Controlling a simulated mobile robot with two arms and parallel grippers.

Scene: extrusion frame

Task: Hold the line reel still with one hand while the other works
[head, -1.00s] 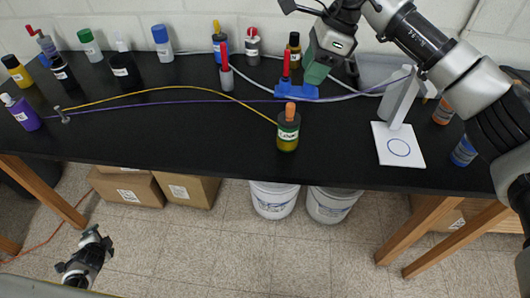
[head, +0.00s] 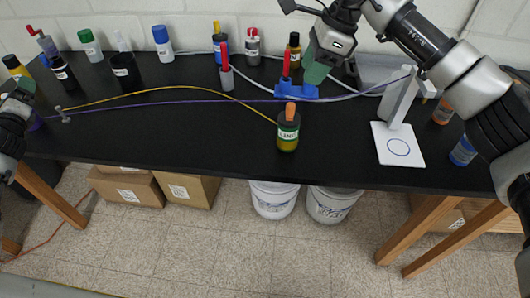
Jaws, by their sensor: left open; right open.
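The line reel (head: 288,138) stands upright near the front middle of the black table, with an orange top and a "LINE" label. A yellow line (head: 170,89) runs from it to a small metal post (head: 64,115) at the left. My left gripper (head: 22,90) is at the left edge of the view, far from the reel, and partly cut off; it is open and covers part of the purple bottle.
Several bottles line the back. A black cup (head: 125,70) stands at left. The table left of the reel is mostly clear.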

